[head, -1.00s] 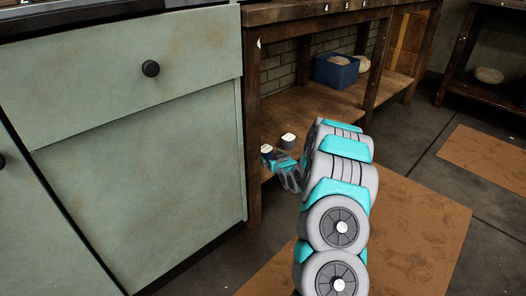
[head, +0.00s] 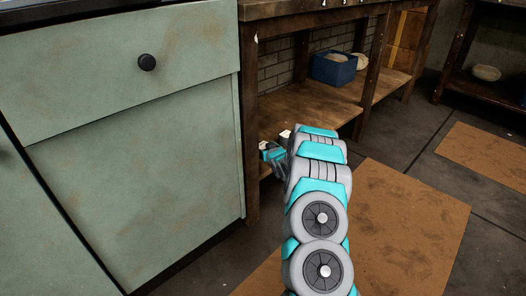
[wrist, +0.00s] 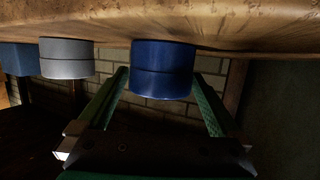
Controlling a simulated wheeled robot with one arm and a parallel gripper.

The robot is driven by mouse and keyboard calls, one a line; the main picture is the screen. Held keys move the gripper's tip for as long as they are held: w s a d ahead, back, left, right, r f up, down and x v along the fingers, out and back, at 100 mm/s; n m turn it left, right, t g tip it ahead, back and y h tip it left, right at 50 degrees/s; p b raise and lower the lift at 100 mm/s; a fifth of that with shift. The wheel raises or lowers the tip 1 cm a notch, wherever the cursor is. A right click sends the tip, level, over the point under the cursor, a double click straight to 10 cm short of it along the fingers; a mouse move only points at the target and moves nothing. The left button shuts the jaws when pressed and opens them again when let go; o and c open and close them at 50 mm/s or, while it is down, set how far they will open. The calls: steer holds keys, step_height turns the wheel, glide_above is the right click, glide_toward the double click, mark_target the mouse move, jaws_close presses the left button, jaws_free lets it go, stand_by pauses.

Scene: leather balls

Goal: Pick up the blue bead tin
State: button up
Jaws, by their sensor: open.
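The wrist view looks upside down, with the shelf along its top. The blue bead tin (wrist: 163,69) is a short, dark blue cylinder against the shelf surface, near the middle of that view. My gripper (wrist: 161,82) is open, with one green finger at each side of the tin's outline. How deep the tin sits between the fingers I cannot tell. In the head view my gripper (head: 272,153) is small and partly behind my arm, at the lower shelf's left end. A pale top beside it seems to be the tin's, its side hidden.
A grey tin (wrist: 67,58) stands beside the blue one, outside the fingers. A blue box (head: 334,69) holding a pale ball is farther along the wooden shelf (head: 325,110). A green cabinet (head: 140,150) borders the shelf on the left. A wooden post (head: 250,130) stands close to my gripper.

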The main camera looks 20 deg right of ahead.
steer(key=c, duration=1.3)
step_height(320, 180, up, 10)
steer(key=shift+f+p, duration=0.1)
steer(key=shift+p, duration=0.9)
step_height(320, 180, up, 11)
steer(key=p, duration=1)
glide_above(263, 145)
steer(key=shift+f, duration=0.1)
